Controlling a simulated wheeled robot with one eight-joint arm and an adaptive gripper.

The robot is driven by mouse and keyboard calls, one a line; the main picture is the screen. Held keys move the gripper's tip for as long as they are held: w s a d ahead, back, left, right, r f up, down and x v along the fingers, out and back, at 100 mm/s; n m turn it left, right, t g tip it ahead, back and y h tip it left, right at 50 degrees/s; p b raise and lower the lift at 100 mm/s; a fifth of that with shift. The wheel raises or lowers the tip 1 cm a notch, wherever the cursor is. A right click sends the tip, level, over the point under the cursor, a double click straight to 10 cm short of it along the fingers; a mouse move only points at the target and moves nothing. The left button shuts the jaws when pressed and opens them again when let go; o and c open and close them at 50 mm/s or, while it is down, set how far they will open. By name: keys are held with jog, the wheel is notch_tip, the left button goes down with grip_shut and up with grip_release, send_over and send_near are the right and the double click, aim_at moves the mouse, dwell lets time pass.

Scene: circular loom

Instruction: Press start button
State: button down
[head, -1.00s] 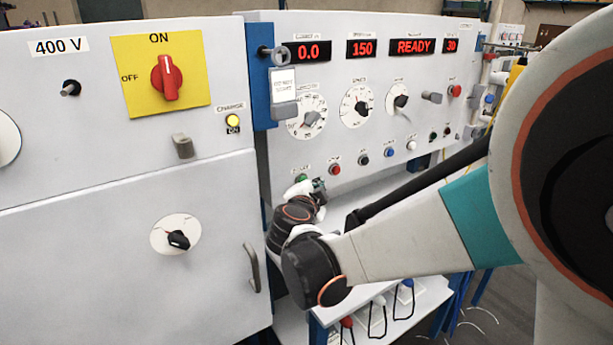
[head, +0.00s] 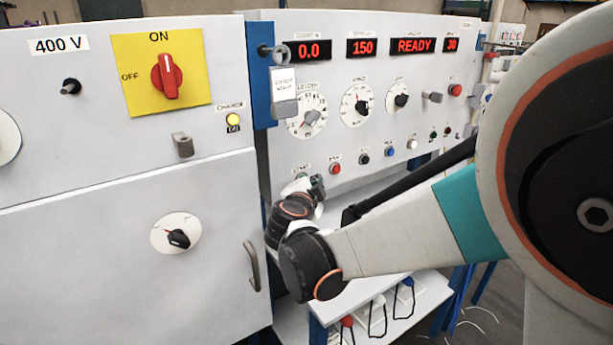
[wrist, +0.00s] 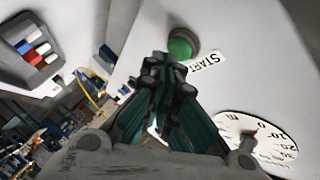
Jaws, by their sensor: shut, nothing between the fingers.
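The green start button (wrist: 182,45) with its START label (wrist: 203,68) shows on the white panel in the wrist view. My gripper (wrist: 165,65) is shut and empty. Its fingertips are close beside the button in that view and overlap its lower left edge. I cannot tell whether they touch it.
The panel's displays (head: 414,46) are lit and one reads READY. A red button (head: 335,169) and several others run along the row to the right. A dial (head: 306,116) is above. A grey cabinet (head: 90,250) with a handle (head: 252,266) stands to the left.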

jog(key=shift+w+a, duration=0.25)
jog(key=shift+w, duration=0.1)
dwell(0.4)
dwell(0.3)
jog(key=shift+s+d, duration=0.5)
jog(key=shift+s, duration=0.25)
